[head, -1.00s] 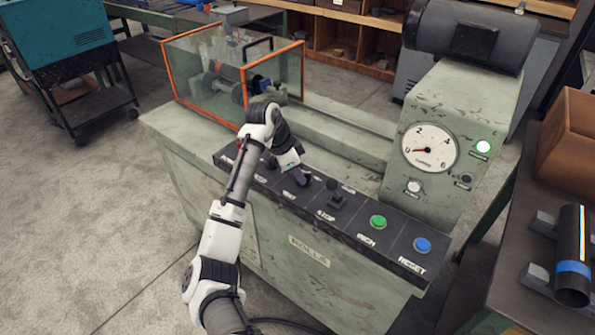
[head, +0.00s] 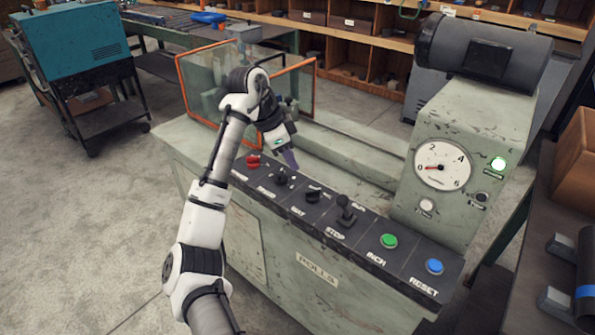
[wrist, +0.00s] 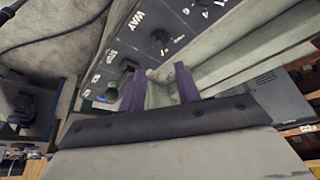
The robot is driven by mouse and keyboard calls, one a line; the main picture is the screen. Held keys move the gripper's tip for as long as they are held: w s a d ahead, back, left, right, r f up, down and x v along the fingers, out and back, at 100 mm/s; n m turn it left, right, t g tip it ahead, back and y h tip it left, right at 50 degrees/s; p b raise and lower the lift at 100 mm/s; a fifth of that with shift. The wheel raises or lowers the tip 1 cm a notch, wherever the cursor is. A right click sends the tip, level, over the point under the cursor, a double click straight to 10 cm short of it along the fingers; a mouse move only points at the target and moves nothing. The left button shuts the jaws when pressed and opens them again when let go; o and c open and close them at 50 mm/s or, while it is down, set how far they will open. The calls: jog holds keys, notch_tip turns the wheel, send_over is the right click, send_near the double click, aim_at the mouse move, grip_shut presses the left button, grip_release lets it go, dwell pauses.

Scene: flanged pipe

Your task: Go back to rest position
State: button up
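My gripper (head: 291,160) hangs above the left part of the black control panel (head: 318,212), clear of its switches, with the arm bent up and over. In the wrist view my gripper (wrist: 158,88) shows two purple fingers spread apart with nothing between them. The panel carries a red switch (head: 253,161), black knobs, a black lever (head: 345,212), a green button (head: 389,241) and a blue button (head: 434,266). My arm partly hides the panel's left end and the guard behind it.
The green-grey rolls machine (head: 317,290) fills the middle. A clear guard with orange edges (head: 180,88) stands behind my arm. A gauge housing (head: 455,195) with a lit green lamp rises at right. A dark pipe with a blue band (head: 586,290) lies at the right edge. Open floor lies left.

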jog(key=shift+s+a+r, duration=0.1)
jog(key=shift+a+r, duration=0.15)
jog(key=shift+r, duration=0.45)
